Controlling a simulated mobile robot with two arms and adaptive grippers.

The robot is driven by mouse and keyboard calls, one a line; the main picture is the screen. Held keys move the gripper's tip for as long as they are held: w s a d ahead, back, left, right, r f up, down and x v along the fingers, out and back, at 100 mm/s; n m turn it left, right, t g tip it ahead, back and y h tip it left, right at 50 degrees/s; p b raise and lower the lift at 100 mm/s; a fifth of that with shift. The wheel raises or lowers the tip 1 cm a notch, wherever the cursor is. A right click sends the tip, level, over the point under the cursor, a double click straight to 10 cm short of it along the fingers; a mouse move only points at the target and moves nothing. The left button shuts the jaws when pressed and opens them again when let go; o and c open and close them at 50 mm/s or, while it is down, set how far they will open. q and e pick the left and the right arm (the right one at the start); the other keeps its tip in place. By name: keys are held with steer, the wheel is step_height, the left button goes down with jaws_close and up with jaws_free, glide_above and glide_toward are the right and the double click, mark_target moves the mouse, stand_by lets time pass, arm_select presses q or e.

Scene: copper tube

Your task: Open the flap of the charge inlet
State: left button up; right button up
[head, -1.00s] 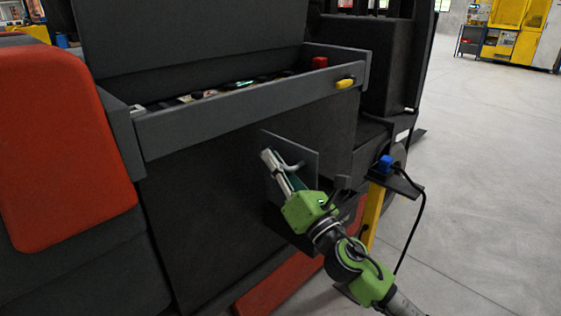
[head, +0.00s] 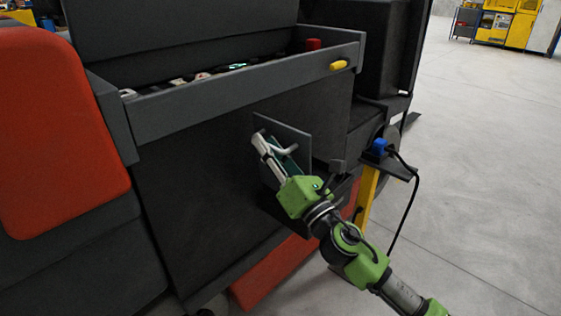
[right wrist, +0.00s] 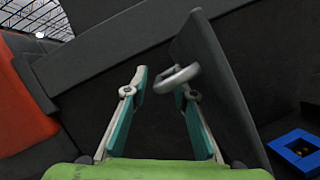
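The flap (head: 300,138) is a grey square plate with a pale bar handle (head: 287,151), on the dark side of the truck. In the right wrist view the flap (right wrist: 213,80) stands out at an angle from the truck's side, and its handle (right wrist: 177,77) shows just beyond the right-hand fingertip. My right gripper (head: 270,148) is in front of the flap, its fingers open. In the right wrist view the gripper (right wrist: 161,87) has a clear gap between its teal pads and holds nothing. I cannot tell whether a finger touches the handle. The inlet is not clearly visible. My left gripper is not in view.
A blue connector (head: 379,146) with a black cable stands on a yellow post (head: 366,196) right of the flap. An open grey-rimmed battery tray (head: 240,85) with a yellow handle (head: 339,65) is above. The floor (head: 480,150) to the right is clear.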

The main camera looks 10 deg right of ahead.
steer(key=v, duration=1.1)
steer(key=shift+s, duration=0.2)
steer(key=shift+d+f, duration=0.1)
